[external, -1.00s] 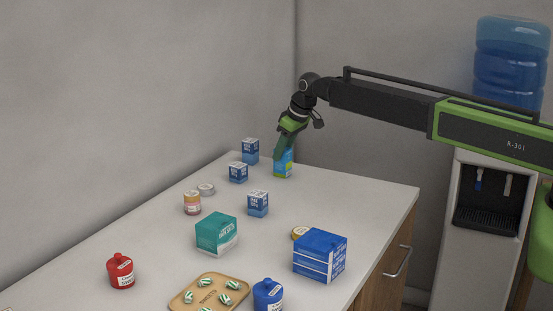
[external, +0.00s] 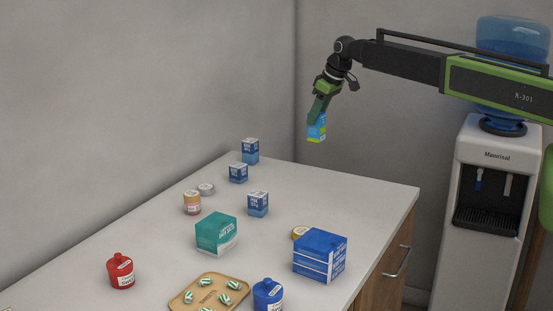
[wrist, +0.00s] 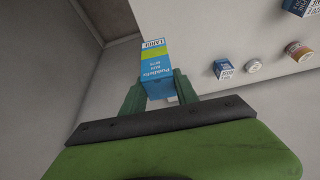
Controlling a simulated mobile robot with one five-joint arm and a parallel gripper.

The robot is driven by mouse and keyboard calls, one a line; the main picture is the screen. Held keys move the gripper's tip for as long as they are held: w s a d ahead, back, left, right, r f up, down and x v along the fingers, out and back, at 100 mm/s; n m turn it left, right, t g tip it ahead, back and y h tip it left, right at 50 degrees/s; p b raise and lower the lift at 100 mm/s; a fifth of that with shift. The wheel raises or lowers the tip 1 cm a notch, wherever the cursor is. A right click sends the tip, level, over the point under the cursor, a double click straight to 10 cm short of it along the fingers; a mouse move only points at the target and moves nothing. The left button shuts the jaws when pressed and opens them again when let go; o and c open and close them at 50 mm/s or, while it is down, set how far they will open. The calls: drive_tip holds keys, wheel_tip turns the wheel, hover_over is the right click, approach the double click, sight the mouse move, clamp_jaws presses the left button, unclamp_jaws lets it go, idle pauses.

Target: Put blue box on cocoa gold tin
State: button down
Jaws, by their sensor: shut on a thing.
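My gripper (external: 318,112) is shut on a blue box (external: 316,131) with a lime-green band. It holds the box in the air above and behind the far end of the counter. In the wrist view, the box (wrist: 157,62) sits between the two green fingers of my gripper (wrist: 160,88), its printed label showing. A low gold tin (external: 299,232) with a pale lid lies on the counter near its right edge. It is partly hidden behind a large blue carton (external: 318,257), and its label cannot be read. The gold tin is well apart from my gripper, lower and nearer the camera.
Several small blue-and-white boxes (external: 238,173), an orange jar (external: 192,203) and a small grey-white tin (external: 206,189) stand on the counter (external: 330,195). A teal carton (external: 217,234), red canister (external: 121,271), blue canister (external: 267,294) and sweets tray (external: 183,300) are nearer. The far right counter is clear.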

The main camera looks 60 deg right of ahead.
drive_tip(key=shift+s+d+r, duration=0.25)
drive_tip(key=shift+s+d, duration=0.05)
